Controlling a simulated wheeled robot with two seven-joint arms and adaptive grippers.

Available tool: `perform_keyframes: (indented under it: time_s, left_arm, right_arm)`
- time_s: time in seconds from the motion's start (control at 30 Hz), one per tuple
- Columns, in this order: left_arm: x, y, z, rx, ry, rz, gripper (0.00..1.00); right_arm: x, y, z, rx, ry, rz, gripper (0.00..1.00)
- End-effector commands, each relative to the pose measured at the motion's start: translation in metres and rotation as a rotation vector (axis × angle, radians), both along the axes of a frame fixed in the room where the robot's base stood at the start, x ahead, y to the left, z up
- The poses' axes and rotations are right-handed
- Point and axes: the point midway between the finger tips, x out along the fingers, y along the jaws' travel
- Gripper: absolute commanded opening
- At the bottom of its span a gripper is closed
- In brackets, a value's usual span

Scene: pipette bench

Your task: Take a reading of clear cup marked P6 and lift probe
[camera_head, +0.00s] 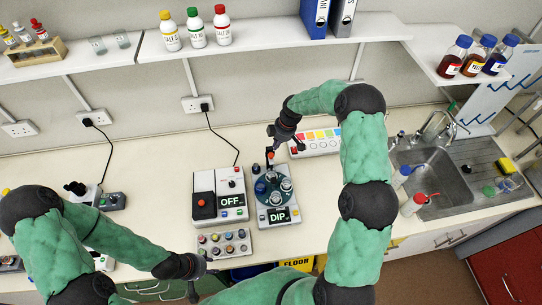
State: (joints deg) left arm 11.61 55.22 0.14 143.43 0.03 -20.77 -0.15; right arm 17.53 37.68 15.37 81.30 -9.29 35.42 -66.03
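A bench device (293,217) with a lit DIP display carries a round blue-green turntable holding several clear cups (286,185). No P6 mark is readable at this size, so I cannot tell which cup it is. A small dark upright part with an orange-red tip (270,156) stands at the back of the turntable; I cannot tell whether it is the probe. My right gripper (276,143) is just above and behind the turntable, close to this part; its fingers are too small and dark to read. My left gripper (196,286) hangs at the bench's front edge, away from the device.
Left of the device is a unit with an OFF display (231,201). The sink (430,165) and wash bottles are right; shelves with bottles run above.

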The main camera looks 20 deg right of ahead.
Motion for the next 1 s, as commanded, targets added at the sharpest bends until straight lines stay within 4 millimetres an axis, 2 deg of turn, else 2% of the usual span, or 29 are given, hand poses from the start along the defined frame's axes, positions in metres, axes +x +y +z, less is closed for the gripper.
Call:
perform_keyframes:
  time_s: [0.03, 0.2, 0.4, 1.0]
  left_arm:
    - [0.0, 0.0, -0.004, 0.0, 0.0, 0.0, 0.4]
    - [0.0, 0.0, -0.009, 0.0, 0.0, 0.0, 0.4]
    - [0.0, 0.0, -0.013, 0.0, 0.0, 0.0, 0.4]
    - [0.0, 0.0, -0.016, 0.0, 0.0, 0.0, 0.4]
  right_arm:
    - [0.0, 0.002, -0.009, 0.001, 0.003, 0.001, 0.0]
    - [0.003, 0.006, -0.028, 0.0, 0.002, 0.0, 0.0]
    - [0.006, 0.009, -0.044, 0.001, 0.002, 0.0, 0.0]
    - [0.007, 0.01, -0.052, 0.001, 0.001, 0.0, 0.0]
